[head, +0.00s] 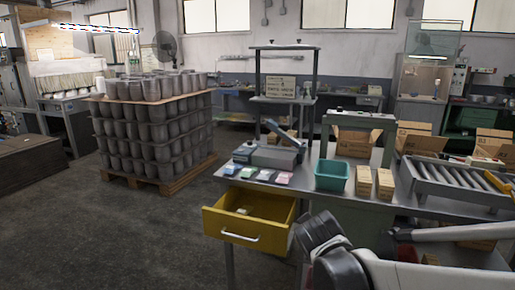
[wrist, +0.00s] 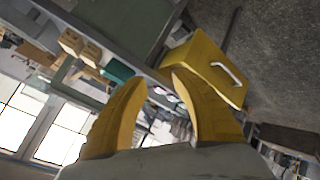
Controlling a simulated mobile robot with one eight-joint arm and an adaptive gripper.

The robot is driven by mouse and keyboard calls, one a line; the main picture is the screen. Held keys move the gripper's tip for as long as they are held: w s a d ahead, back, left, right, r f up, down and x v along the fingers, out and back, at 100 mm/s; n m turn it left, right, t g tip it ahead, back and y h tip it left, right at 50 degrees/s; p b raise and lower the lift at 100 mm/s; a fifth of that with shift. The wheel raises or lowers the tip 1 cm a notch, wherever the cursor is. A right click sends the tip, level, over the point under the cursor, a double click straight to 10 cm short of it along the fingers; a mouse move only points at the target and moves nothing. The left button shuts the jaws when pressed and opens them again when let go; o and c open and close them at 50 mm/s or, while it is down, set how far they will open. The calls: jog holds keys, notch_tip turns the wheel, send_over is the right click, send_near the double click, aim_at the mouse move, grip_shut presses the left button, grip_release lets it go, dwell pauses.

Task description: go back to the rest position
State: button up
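My gripper (wrist: 158,78) shows in the wrist view with its two yellow fingers spread apart. Nothing is held between them; only the tilted room shows through the gap. In the head view, parts of my arm (head: 345,268) fill the lower right corner, in front of the workbench, and I cannot make out the gripper there. The yellow drawer (head: 245,222) stands open at the bench front with a small pale item inside. In the wrist view the drawer (wrist: 205,67) appears beyond the right finger, apart from it.
The metal workbench (head: 326,193) carries a teal bin (head: 332,175), wooden block stacks (head: 385,184), cardboard boxes (head: 421,138) and a roller conveyor (head: 455,180). A pallet of grey cylinders (head: 155,125) stands at the left. The floor (head: 130,235) left of the drawer is clear.

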jog(key=s+d+f+m+g+y, duration=0.1)
jog(key=s+d+m, duration=0.1)
jog(key=s, duration=1)
jog(key=s+d+m+g+y, duration=0.1)
jog(key=s+m, duration=0.3)
jog(key=s, duration=0.9)
jog(key=shift+d+f+m+g, duration=0.3)
jog(key=shift+d+f+g, duration=0.15)
jog(key=shift+g, duration=0.35)
